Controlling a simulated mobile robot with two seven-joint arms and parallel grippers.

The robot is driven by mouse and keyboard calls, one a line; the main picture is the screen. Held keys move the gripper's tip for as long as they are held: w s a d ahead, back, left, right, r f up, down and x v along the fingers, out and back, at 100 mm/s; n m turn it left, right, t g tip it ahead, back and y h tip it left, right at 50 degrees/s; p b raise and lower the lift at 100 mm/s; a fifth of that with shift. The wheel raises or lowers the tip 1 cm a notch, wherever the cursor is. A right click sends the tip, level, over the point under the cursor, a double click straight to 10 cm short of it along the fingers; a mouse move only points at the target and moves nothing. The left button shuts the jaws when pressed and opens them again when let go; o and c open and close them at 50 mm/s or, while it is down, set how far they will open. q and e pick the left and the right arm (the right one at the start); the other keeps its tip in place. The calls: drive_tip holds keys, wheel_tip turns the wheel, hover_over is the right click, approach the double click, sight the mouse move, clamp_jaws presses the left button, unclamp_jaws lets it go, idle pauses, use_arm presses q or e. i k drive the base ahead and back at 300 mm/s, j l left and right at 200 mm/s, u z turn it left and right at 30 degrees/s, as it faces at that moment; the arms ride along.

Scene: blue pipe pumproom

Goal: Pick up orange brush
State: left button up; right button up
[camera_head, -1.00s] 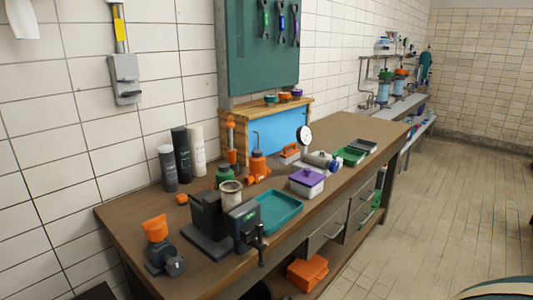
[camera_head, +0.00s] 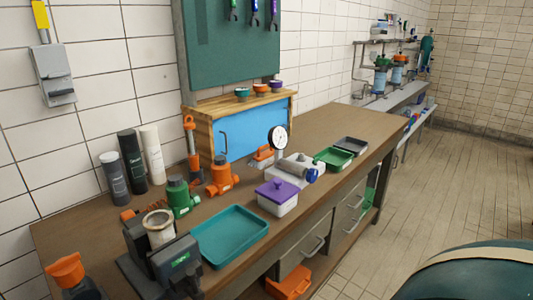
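The orange brush (camera_head: 262,153) appears to be the small orange-topped piece with pale bristles on the workbench. It stands in front of the blue-fronted wooden cabinet, just left of the round dial gauge. It is small in the picture, and its lower right side is close to a grey-white device. Nothing holds it. Neither of my grippers is in view.
The brown workbench (camera_head: 335,127) also bears a teal tray (camera_head: 230,236), a purple-lidded box (camera_head: 277,197), a dial gauge (camera_head: 278,137), orange fittings (camera_head: 221,176) and a vise. A dark green rounded object (camera_head: 470,275) fills the lower right.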

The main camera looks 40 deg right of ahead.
sight(259, 159)
drive_tip(key=i+l+u, duration=0.1)
drive_tip(key=l, duration=0.35)
drive_tip(key=i+l, duration=0.1)
drive_tip(key=l, duration=0.4)
drive_tip(key=l+u, duration=0.45)
drive_tip(key=l, duration=0.45)
drive_tip(key=l+u, duration=0.2)
drive_tip(key=l, duration=0.2)
drive_tip(key=k+l+u, duration=0.25)
drive_tip(key=l, duration=0.15)
drive_tip(key=l+u, duration=0.2)
drive_tip(key=l, duration=0.25)
drive_tip(key=k+l+u, duration=0.45)
drive_tip(key=l, duration=0.25)
